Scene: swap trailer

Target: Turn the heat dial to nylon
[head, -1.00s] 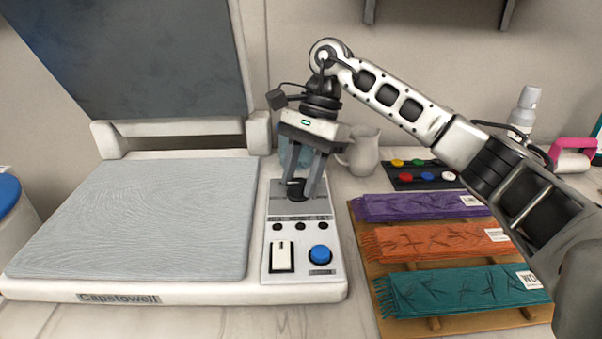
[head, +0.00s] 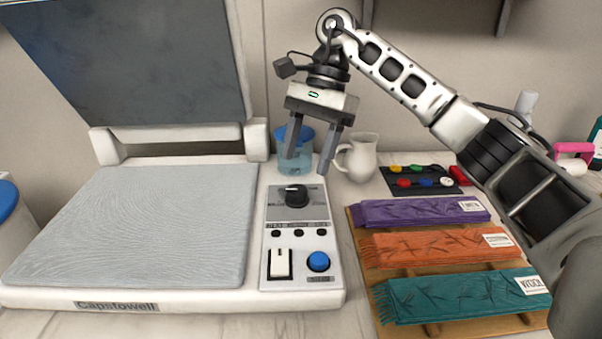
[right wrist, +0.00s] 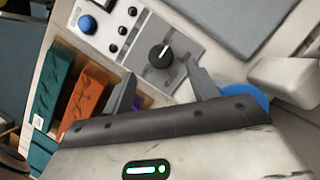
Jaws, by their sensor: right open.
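The heat dial (head: 297,195) is a round black knob with a white mark, at the back of the press's control panel (head: 312,262). In the right wrist view the dial (right wrist: 160,57) sits between and beyond my fingertips, its white mark pointing up and right. The lettering around the dial is too small to read. My right gripper (head: 308,162) is open and empty, raised above and slightly behind the dial, not touching it. It also shows in the right wrist view (right wrist: 161,75). My left gripper is not in view.
The panel also has a white rocker switch (head: 279,263), a blue button (head: 318,261) and small black knobs. The grey press bed (head: 130,225) is left. A blue-lidded jar (head: 295,158) and white pitcher (head: 360,158) stand behind. Folded scarves (head: 420,212) lie right.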

